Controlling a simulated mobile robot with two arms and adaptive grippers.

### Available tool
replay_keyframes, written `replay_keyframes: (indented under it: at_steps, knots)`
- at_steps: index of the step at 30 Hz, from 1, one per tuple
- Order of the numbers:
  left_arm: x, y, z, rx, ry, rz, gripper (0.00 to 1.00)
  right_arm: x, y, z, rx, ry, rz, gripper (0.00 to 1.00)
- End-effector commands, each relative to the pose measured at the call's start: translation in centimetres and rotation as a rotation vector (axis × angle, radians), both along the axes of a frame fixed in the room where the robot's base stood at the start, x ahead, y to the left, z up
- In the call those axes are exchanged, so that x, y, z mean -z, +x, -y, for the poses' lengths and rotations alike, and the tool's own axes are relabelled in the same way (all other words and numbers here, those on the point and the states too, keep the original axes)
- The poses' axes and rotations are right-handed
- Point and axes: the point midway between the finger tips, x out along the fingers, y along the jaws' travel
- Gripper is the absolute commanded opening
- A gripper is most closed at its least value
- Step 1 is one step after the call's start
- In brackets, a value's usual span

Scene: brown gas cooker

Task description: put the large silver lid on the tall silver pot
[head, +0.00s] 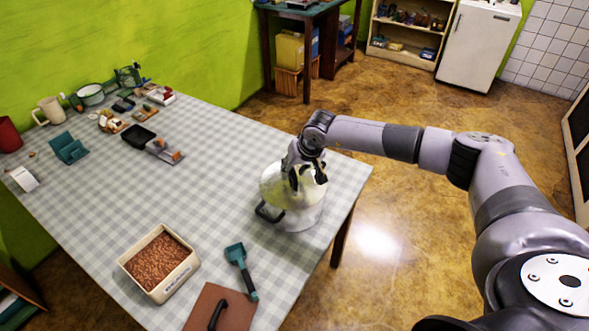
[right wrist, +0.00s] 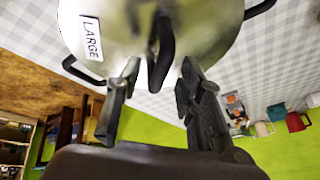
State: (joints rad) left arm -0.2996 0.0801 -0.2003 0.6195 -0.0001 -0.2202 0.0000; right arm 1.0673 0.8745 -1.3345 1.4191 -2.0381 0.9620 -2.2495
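The tall silver pot (head: 303,217) stands on the checked table near its right edge, with a black side handle (head: 268,212) facing left. The large silver lid (head: 278,184) is over the pot's top and appears to rest on it; I cannot tell whether it sits flush. In the right wrist view the lid (right wrist: 195,30) bears a "LARGE" label (right wrist: 91,38) and a black top handle (right wrist: 160,50). My right gripper (head: 305,180) is above the lid. Its fingers (right wrist: 158,75) are spread either side of the handle, with visible gaps. My left gripper is out of view.
A tray of brown granules (head: 128,262), a teal scoop-like tool (head: 240,268) and a brown board (head: 190,312) lie at the table's front. Mugs, a black dish (head: 138,136) and small items crowd the far left. The table's middle is clear.

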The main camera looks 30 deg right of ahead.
Motion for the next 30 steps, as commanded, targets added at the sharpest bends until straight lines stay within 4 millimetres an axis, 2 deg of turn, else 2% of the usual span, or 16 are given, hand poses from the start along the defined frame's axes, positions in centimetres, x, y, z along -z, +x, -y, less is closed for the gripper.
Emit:
replay_keyframes:
  at_steps: [8, 11, 22, 30]
  knots:
    - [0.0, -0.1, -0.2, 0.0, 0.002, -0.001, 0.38, -0.4, -0.2, 0.1, 0.0, 0.0, 0.0, 0.35]
    - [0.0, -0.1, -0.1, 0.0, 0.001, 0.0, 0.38, -1.7, -0.7, 0.2, -0.001, 0.0, 0.001, 0.35]
    - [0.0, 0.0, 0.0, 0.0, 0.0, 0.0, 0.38, -8.5, -3.9, 0.8, -0.001, 0.0, 0.003, 0.35]
    - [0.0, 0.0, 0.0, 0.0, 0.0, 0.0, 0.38, -10.8, -4.9, 1.0, 0.0, 0.001, 0.0, 0.35]
